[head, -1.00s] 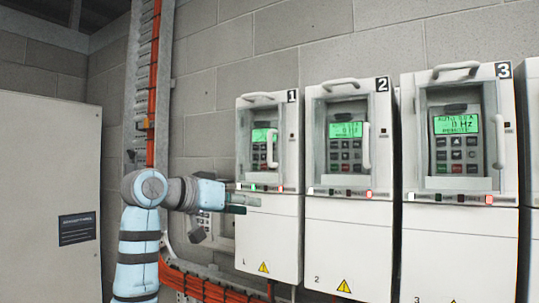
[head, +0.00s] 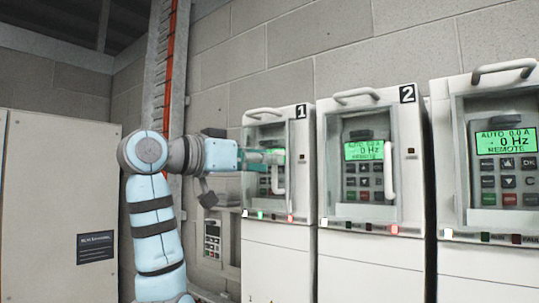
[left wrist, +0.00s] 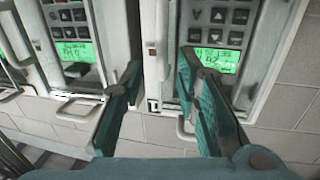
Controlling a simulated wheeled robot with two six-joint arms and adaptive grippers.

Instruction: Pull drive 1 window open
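Drive 1 (head: 303,180) is a white cabinet with a framed front window over a green display and keypad. Its window looks closed, with a pale upright handle (head: 278,180) near the right side. My left gripper (head: 275,158) is in front of this window, at about the height of the display and the handle's top. In the left wrist view the picture is upside down; my left gripper (left wrist: 160,80) has its two teal fingers spread, with nothing clearly held between them. Drive 1's display (left wrist: 215,60) shows behind the right finger. Whether a finger touches the handle cannot be told. My right gripper is out of view.
Drive 2 (head: 408,220) stands close to the right of drive 1, with its own window handle (head: 389,172). Another drive (head: 440,180) is at the right edge. A grey cabinet (head: 40,200) stands at the left. A small keypad unit (head: 212,240) is on the wall below my arm.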

